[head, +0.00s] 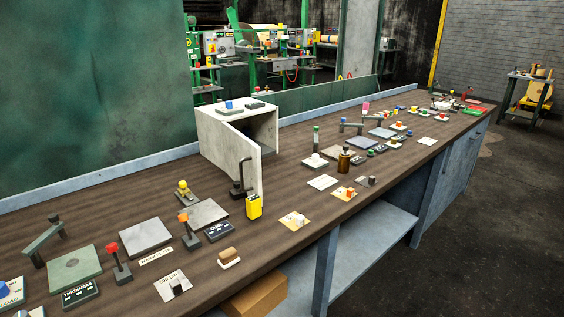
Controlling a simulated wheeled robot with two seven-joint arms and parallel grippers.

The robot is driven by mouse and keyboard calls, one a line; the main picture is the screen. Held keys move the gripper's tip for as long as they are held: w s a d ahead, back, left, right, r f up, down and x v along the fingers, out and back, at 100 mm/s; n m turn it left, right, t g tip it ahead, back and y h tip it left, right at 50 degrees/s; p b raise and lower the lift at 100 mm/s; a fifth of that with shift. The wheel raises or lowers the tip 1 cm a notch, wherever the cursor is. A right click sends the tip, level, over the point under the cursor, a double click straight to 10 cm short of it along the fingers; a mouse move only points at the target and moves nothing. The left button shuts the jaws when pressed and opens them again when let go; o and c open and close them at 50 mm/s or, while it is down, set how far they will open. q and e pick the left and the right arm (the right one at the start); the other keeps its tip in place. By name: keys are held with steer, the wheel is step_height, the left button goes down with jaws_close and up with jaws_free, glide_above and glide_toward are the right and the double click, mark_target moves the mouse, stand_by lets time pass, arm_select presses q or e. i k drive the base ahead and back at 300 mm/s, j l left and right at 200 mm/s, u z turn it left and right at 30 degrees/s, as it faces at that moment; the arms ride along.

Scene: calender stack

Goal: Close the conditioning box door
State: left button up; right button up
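The conditioning box (213,138) is a pale grey box on the workbench, left of the middle of the view. Its door (254,163) stands open, swung out toward the bench's front edge. The dark inside of the box shows to the right of the door. A black upright handle (246,172) shows against the door's left-hand face; I cannot tell whether it is fixed to the door. Neither of my grippers is in view.
The brown bench top (285,190) is bare in patches right of the door. Several small devices stand farther along.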

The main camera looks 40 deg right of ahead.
mark_target(242, 156)
steer(key=z, duration=1)
